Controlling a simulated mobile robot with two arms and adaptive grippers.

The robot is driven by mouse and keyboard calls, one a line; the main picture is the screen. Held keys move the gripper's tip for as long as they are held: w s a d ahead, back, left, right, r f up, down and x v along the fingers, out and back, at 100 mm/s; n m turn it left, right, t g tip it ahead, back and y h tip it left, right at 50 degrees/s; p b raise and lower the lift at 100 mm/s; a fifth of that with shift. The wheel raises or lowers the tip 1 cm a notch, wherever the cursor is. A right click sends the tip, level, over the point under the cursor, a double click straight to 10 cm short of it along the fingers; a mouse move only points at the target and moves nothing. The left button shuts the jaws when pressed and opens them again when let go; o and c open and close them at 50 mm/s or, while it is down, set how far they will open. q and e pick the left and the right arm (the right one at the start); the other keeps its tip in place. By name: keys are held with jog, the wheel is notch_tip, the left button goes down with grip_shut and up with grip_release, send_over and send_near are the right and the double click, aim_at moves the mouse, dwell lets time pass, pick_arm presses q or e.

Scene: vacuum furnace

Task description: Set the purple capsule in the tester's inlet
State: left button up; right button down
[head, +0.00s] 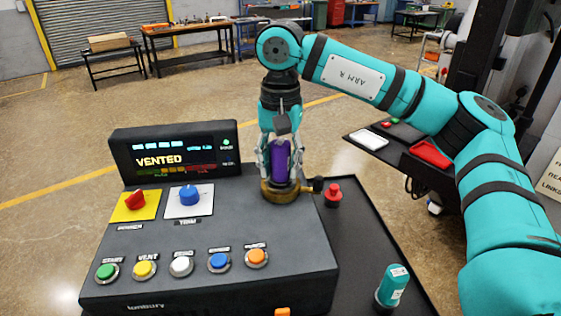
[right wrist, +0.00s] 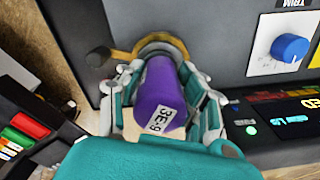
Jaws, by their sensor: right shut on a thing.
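The purple capsule (head: 280,160) is upright between the fingers of my right gripper (head: 279,165), which is shut on it. In the right wrist view the capsule (right wrist: 160,92) shows a white label reading 3E-9, with the gripper's fingers on both sides. The tester (head: 220,250) is a dark console with a screen reading VENTED. Its inlet, a brass ring (head: 285,193) at the console's right rear corner, is directly under the capsule. The capsule's lower end is at the ring; how deep it sits is hidden. My left gripper is not in view.
A red knob (head: 333,193) stands just right of the inlet. A teal capsule (head: 392,285) stands on the dark bench top at the right front. A red tray (head: 431,153) and a white tray (head: 369,139) lie behind on the right.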

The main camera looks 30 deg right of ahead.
jog(key=c, duration=0.7)
grip_release()
jog(key=shift+c, duration=0.2)
notch_tip(320, 180, up, 12)
jog(key=shift+f, duration=0.1)
